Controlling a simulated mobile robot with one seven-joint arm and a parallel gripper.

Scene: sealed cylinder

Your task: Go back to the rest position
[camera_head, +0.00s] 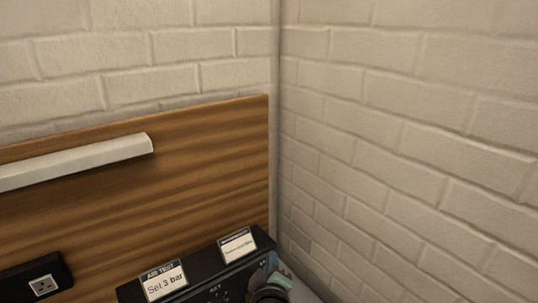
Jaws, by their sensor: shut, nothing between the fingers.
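My gripper is not in this view. A black box (205,277) stands at the bottom centre, below the wooden panel and near the wall corner. It bears a label (165,282) reading "AIR TEST" and "Set 3 bar". A second small label (239,246) stands at its right end, with text too small to read. A dark and teal rounded part (271,287) shows at the right front of the box, cut off by the lower edge. I cannot tell what it is.
A wooden panel (190,190) covers the left wall, with a pale bar (80,163) across it. A black socket box (43,285) is at the lower left. White brick walls (410,130) meet in a corner. A little grey surface (300,290) shows right of the black box.

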